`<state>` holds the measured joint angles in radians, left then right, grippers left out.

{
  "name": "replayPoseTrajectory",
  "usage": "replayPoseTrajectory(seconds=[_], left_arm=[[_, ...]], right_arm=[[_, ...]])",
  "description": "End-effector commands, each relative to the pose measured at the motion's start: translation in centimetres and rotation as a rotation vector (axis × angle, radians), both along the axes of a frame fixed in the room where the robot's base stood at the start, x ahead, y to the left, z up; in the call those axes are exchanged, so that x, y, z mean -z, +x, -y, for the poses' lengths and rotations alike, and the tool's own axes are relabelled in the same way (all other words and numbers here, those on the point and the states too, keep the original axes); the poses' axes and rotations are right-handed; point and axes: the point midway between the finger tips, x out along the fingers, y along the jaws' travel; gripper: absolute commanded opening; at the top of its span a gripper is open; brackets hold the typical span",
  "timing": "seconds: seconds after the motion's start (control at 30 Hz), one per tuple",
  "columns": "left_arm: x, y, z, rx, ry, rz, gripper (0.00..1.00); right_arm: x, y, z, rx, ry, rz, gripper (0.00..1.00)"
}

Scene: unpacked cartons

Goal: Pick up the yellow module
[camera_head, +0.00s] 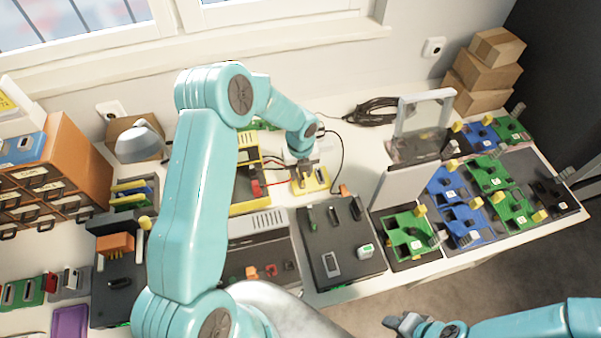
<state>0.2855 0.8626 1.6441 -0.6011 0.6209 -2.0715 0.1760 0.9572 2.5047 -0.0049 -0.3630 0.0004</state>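The yellow module (322,184), a small flat block, lies on the white table near the middle, behind the black panel. My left arm arches over the table from the front, and my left gripper (306,172) points down right at the module, covering part of it. The fingers are small and overlap the module, so I cannot tell whether they touch or grip it. My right gripper (397,321) is low at the front, over the floor and away from the module; its finger opening is unclear.
A yellow-framed unit (245,208) stands left of the module. A black panel (340,262) with small parts lies in front. Green boards (408,238) and blue boards (466,226) fill the right side. A black cable coil (372,111) lies behind. Orange drawers (66,160) stand left.

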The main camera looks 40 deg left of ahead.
Motion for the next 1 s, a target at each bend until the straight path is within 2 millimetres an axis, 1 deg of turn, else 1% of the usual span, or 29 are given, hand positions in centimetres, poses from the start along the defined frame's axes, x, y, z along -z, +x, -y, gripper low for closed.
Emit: replayPoseTrajectory(seconds=[0.1,0.27,0.3,0.37,0.4,0.77,0.87,0.97,1.0], left_arm=[[0.5,0.0,0.0,-0.001,0.0,0.0,0.37],[0.5,0.0,0.0,-0.001,0.001,0.001,0.37],[0.5,0.0,0.0,-0.001,0.0,0.0,0.24],[0.5,0.0,0.0,-0.001,0.0,0.0,0.05],[0.5,0.0,0.0,-0.001,0.001,0.001,0.0],[0.2,0.1,0.0,-0.001,0.001,0.002,0.0],[-0.5,0.1,-0.1,0.001,0.002,0.004,0.0],[-1.9,0.1,0.0,0.0,0.001,0.005,0.0],[-2.8,0.1,0.0,0.0,0.002,0.007,0.0]], right_arm=[[-0.1,0.0,0.0,0.0,0.0,0.0,0.45],[0.0,0.0,0.0,0.0,0.0,0.0,0.45],[0.0,0.0,0.0,0.0,0.0,0.0,0.45],[0.0,0.0,0.0,0.0,0.0,0.0,0.45],[0.0,0.0,0.0,0.0,0.0,0.0,0.45],[0.0,0.0,0.0,0.0,0.0,0.0,0.45],[0.1,0.0,0.0,0.0,0.0,0.0,0.45],[0.4,0.0,0.0,0.0,0.0,0.0,0.45],[0.5,0.0,0.0,0.0,0.0,0.0,0.45]])
